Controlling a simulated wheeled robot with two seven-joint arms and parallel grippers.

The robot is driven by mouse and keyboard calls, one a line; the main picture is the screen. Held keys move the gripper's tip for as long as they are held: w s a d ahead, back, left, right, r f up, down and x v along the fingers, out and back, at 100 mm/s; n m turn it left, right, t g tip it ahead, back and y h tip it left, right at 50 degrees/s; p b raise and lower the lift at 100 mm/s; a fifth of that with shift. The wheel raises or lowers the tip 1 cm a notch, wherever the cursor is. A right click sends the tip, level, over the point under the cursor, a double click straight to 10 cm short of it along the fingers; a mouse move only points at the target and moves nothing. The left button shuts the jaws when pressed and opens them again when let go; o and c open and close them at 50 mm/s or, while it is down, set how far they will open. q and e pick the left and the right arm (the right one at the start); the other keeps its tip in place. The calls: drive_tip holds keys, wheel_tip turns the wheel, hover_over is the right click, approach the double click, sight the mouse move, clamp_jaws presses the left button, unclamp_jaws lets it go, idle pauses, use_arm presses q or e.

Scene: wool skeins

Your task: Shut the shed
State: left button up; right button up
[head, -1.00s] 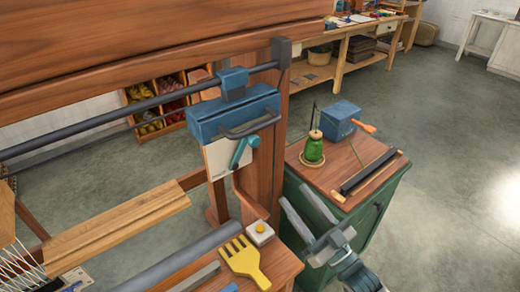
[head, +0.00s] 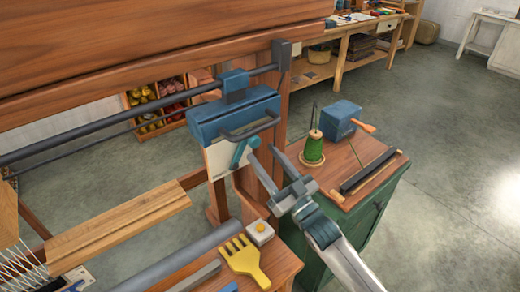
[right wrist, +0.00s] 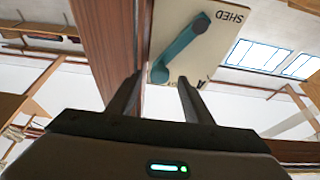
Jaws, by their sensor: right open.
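The teal lever (head: 239,154) sits on a cream plate (head: 218,160) below a blue box (head: 232,118) on the loom's wooden post. In the right wrist view the lever (right wrist: 180,47) lies slanted on the plate (right wrist: 222,55), which bears the word "SHED" upside down. My right gripper (head: 262,152) is open and empty, just right of the lever in the head view. In the right wrist view one rounded end of the lever appears between the fingertips (right wrist: 159,78). No contact can be made out. My left gripper is not in view.
A green cabinet (head: 343,220) stands right of the loom, with a green yarn cone (head: 313,148) and a blue box with a wooden handle (head: 341,119) on top. A yellow comb (head: 243,260) lies on the loom's bench below. Open floor lies to the right.

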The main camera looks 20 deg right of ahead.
drive_tip(key=shift+x, duration=1.05)
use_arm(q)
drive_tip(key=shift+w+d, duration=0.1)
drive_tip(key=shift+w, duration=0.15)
use_arm(e)
drive_tip(key=shift+w+a+r, duration=0.1)
drive_tip(key=shift+w+r, duration=0.05)
drive_tip(key=shift+w, duration=0.25)
drive_tip(key=shift+c, duration=0.7)
drive_tip(key=c, duration=1)
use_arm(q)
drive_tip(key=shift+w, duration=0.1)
use_arm(e)
clamp_jaws()
